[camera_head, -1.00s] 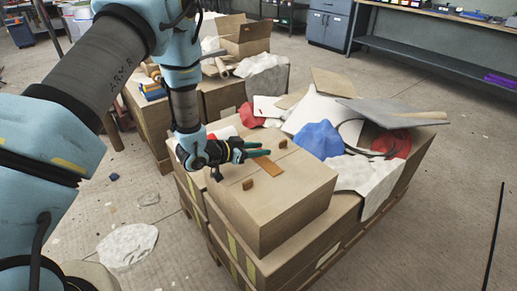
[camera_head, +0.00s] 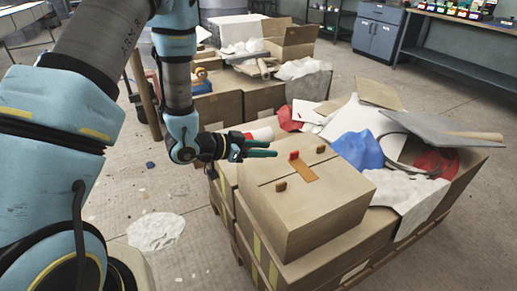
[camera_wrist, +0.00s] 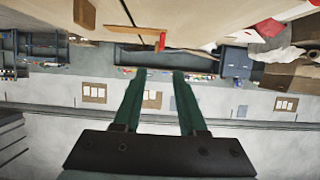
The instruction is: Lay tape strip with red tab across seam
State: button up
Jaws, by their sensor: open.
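The orange-brown tape strip (camera_head: 304,172) lies on top of the cardboard box (camera_head: 325,195), and looks flat across the faint seam line. Its red tab (camera_head: 294,155) stands up at the far-left end; the red tab also shows in the wrist view (camera_wrist: 162,42). Two brown tabs stand on the box top, one to each side of the strip: the near one (camera_head: 281,186) and the far one (camera_head: 320,149). My gripper (camera_head: 275,149) has green fingers, open and empty, left of the red tab. In the wrist view my gripper (camera_wrist: 156,73) shows a clear gap between its fingers.
Blue cloth (camera_head: 357,147), white cloth (camera_head: 400,190) and grey boards (camera_head: 440,130) are heaped right of the box. More cartons (camera_head: 290,40) stand behind. A blue cabinet (camera_head: 378,32) and workbench (camera_head: 465,65) line the back. Floor at lower left is mostly open.

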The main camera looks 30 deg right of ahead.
jog(key=w+a+r+n+t+y, duration=0.2)
jog(key=w+a+n+t+y, duration=0.2)
jog(key=w+a, duration=0.45)
jog(key=w+a+r+n+t+y, duration=0.35)
jog(key=w+a, duration=0.35)
jog(key=a, duration=0.3)
jog(key=s+a+r+n+g+y, duration=0.15)
jog(key=a+n+y, duration=0.3)
jog(key=a, duration=0.75)
jog(key=s+a+r+n+g+y, duration=0.1)
jog(key=s+a+r+n+g, duration=0.2)
jog(key=s+a, duration=0.4)
jog(key=s+r+n, duration=0.1)
jog(key=s+n, duration=0.1)
jog(key=s, duration=0.1)
jog(key=shift+s+a+g, duration=0.3)
jog(key=shift+s+a, duration=0.05)
notch_tip(320, 180, up, 4)
jog(key=p, duration=0.4)
jog(key=shift+f, duration=0.15)
